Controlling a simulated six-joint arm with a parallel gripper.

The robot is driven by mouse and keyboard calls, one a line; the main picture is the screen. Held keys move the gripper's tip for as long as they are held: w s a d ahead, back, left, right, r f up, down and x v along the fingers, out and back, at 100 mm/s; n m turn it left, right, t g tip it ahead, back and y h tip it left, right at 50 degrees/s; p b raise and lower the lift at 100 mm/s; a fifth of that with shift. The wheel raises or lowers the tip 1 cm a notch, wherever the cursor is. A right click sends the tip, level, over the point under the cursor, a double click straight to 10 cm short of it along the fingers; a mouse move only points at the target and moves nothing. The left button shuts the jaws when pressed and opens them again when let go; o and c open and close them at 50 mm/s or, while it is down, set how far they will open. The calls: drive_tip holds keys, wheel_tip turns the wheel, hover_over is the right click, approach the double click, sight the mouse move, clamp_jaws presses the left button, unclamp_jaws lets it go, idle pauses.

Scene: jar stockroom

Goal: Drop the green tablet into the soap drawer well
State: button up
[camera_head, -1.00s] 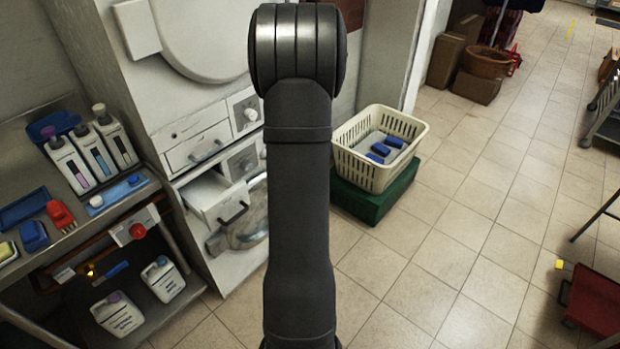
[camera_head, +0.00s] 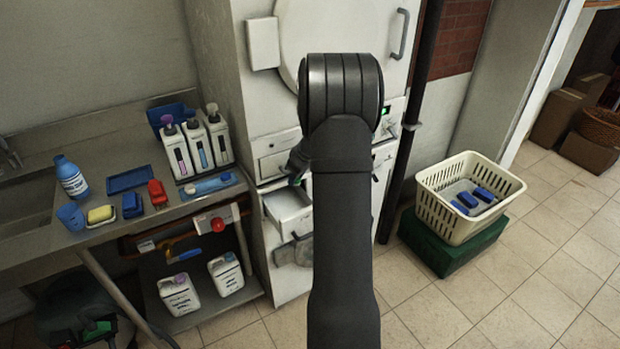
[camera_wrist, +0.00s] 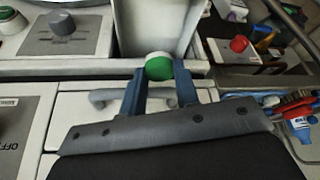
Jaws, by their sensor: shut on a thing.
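My gripper (camera_wrist: 158,85) has blue fingers and is shut on the green tablet (camera_wrist: 160,68), a round piece with a green face and a whitish edge. In the wrist view the tablet sits between the fingertips, in front of a pale open channel that looks like the soap drawer well (camera_wrist: 155,25). In the head view the open white soap drawer (camera_head: 290,207) juts from the washing machine. My gripper (camera_head: 298,181) is just above it, with a speck of green at its tip. My arm hides part of the machine; whether the tablet touches the drawer is unclear.
A counter (camera_head: 70,170) at left holds white bottles (camera_head: 193,147), a red brush (camera_head: 157,192) and a yellow sponge (camera_head: 100,214). White jugs (camera_head: 180,296) stand on a shelf below. A cream basket (camera_head: 455,215) stands on a green box at right. Floor in front is clear.

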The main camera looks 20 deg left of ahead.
drive_tip(key=shift+f, duration=2.85)
drive_tip(key=o, duration=1)
drive_tip(key=shift+d+r, duration=0.1)
drive_tip(key=v, duration=1.7)
drive_tip(key=shift+r, duration=0.15)
